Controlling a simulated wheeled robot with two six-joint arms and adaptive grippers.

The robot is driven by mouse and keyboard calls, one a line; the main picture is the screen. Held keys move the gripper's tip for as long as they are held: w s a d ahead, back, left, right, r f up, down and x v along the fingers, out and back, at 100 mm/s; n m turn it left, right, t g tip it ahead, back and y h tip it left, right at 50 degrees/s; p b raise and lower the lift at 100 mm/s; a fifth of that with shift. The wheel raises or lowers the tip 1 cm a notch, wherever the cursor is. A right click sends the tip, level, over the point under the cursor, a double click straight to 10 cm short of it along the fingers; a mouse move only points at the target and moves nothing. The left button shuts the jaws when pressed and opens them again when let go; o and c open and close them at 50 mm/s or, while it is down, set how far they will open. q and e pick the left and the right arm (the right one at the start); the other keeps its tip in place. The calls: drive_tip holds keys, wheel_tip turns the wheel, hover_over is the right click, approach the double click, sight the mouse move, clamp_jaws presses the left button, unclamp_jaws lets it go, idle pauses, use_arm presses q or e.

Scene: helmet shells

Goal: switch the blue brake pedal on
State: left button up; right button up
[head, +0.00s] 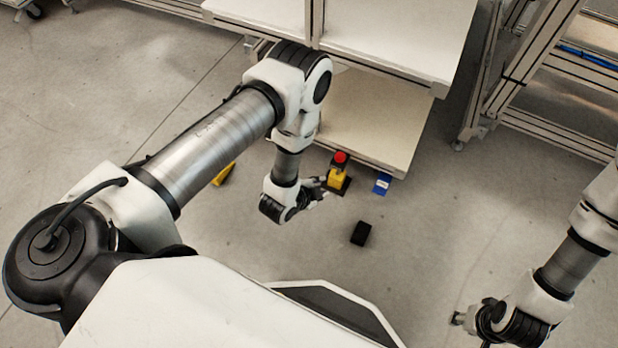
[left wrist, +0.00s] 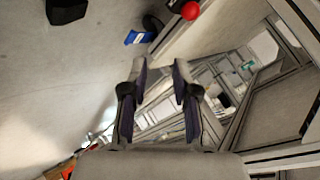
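A small blue object (head: 382,184), which I take to be the blue brake pedal, lies low beside the front corner of the cart's bottom shelf. It also shows in the left wrist view (left wrist: 138,37), beyond my fingers; its on or off position is too small to tell. My left gripper (head: 322,187) is to its left, close to a yellow and black unit with a red knob (head: 341,157). In the left wrist view my left fingers (left wrist: 159,69) stand apart with nothing between them. My right gripper (head: 460,318) is at the lower right, away from the pedal, its fingers too small to read.
A black block (head: 361,233) lies on the floor in front of the pedal. A yellow object (head: 224,174) is partly hidden behind my left arm. The cart's bottom shelf (head: 375,120) is bare, and another rack (head: 540,90) stands at the right. Floor between my arms is mostly clear.

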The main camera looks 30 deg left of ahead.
use_arm(q)
drive_tip(key=shift+s+a+r+n+g+p, duration=0.2)
drive_tip(key=shift+s+a+r+n+p, duration=0.1)
drive_tip(key=shift+s+r, duration=0.25)
drive_tip(key=shift+s+a+r+n+g+p, duration=0.2)
drive_tip(key=shift+s+a+r+p, duration=0.1)
drive_tip(key=shift+s+r, duration=0.25)
use_arm(e)
drive_tip(key=shift+s+a+r, duration=0.1)
drive_tip(key=shift+s+r, duration=0.05)
drive_tip(key=shift+r, duration=0.45)
drive_tip(key=shift+s+a+r, duration=0.1)
drive_tip(key=shift+r, duration=0.45)
use_arm(q)
drive_tip(key=shift+w, duration=0.1)
